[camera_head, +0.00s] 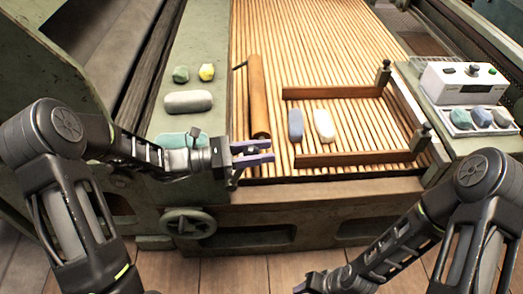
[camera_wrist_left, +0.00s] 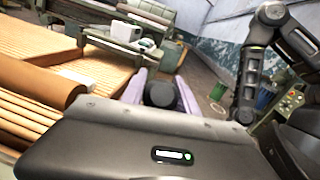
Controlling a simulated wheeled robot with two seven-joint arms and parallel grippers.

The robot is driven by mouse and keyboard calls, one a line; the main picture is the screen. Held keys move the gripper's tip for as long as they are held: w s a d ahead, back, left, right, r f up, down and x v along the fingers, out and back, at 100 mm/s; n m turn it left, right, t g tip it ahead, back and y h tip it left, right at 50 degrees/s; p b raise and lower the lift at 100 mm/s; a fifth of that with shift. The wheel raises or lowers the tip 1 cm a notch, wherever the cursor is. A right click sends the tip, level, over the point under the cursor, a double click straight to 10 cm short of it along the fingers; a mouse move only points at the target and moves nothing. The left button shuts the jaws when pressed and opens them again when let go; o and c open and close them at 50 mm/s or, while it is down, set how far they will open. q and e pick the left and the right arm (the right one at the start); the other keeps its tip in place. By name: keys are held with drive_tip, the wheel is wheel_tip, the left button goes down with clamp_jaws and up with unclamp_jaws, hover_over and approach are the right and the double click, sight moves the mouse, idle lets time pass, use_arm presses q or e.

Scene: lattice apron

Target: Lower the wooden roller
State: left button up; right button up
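The wooden roller (camera_head: 257,95) lies lengthwise along the left side of the slatted wooden bed in the head view. A thin dark rod sticks out from its far end to the left. It also shows at the left of the left wrist view (camera_wrist_left: 40,80). My left gripper (camera_head: 268,152) is at the near end of the roller, its two purple-grey fingers apart with nothing visible between them. Whether a finger touches the roller, I cannot tell. My right gripper (camera_head: 305,285) is low at the bottom edge of the head view, and its fingers are too cut off to read.
Green, yellow and grey stones lie on the left ledge (camera_head: 215,60). A handwheel (camera_head: 188,223) sits below. A control box (camera_head: 462,82) and a stone tray stand right.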

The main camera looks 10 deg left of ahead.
use_arm(q)
clamp_jaws()
idle(0.9)
